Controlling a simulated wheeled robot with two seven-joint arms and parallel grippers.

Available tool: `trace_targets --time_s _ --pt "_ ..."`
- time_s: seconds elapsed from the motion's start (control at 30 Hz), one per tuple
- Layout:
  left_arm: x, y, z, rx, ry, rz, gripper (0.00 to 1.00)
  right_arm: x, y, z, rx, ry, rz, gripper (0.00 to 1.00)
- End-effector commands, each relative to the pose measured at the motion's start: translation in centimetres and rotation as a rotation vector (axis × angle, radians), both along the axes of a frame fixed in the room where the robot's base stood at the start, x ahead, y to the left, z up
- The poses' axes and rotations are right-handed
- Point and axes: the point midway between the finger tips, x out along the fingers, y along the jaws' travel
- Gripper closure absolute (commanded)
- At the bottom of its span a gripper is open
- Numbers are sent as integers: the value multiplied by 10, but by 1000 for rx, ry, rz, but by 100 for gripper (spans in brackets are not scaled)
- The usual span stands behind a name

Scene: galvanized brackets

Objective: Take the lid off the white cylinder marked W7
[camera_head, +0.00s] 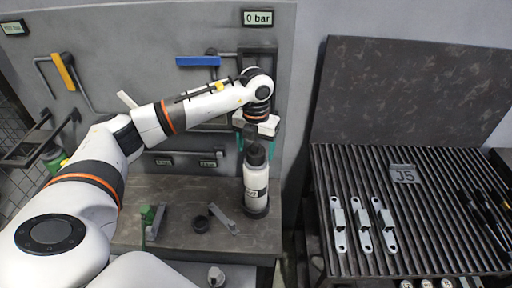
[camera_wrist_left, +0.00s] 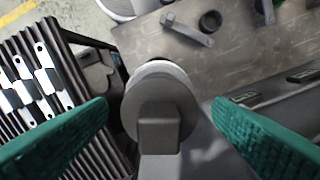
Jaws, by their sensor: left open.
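The white cylinder (camera_head: 257,183) stands upright at the right end of the grey workbench, in a dark round base. Its side label is partly readable in the head view. Its dark lid (camera_head: 256,153) is on top; in the wrist view the lid (camera_wrist_left: 160,105) is a grey disc with a square knob. My left gripper (camera_head: 250,139) is above the lid, pointing down. In the wrist view its green-padded fingers are open, one on each side of the lid, with visible gaps. My right gripper is not in view.
On the bench (camera_head: 185,238) lie a dark ring (camera_head: 201,223), a grey bracket (camera_head: 224,219) and a green-ended part (camera_head: 152,220). A panel with a blue handle (camera_head: 198,61) and "0 bar" display (camera_head: 258,18) rises behind. The slatted table (camera_head: 420,240) at right holds several brackets (camera_head: 361,222).

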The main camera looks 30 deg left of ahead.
Motion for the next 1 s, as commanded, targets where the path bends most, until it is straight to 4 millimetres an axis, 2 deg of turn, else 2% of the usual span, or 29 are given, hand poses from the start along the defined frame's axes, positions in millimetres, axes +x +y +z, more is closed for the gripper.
trace_targets --time_s 0.13,0.37,0.47,0.67,0.7,1.0 --pt "0 -1 -14 -1 2 -1 26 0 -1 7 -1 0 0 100" --pt "0 -1 -17 -1 -1 -1 26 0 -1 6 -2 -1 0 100" --pt "0 -1 -17 -1 -1 -1 39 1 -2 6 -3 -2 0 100" --pt "0 -1 -16 -1 -1 -1 71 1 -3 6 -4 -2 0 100" --pt "1 -1 -16 -2 -1 -1 74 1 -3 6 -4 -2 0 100" --pt "1 -1 -10 -2 -4 -1 74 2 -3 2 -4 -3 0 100"
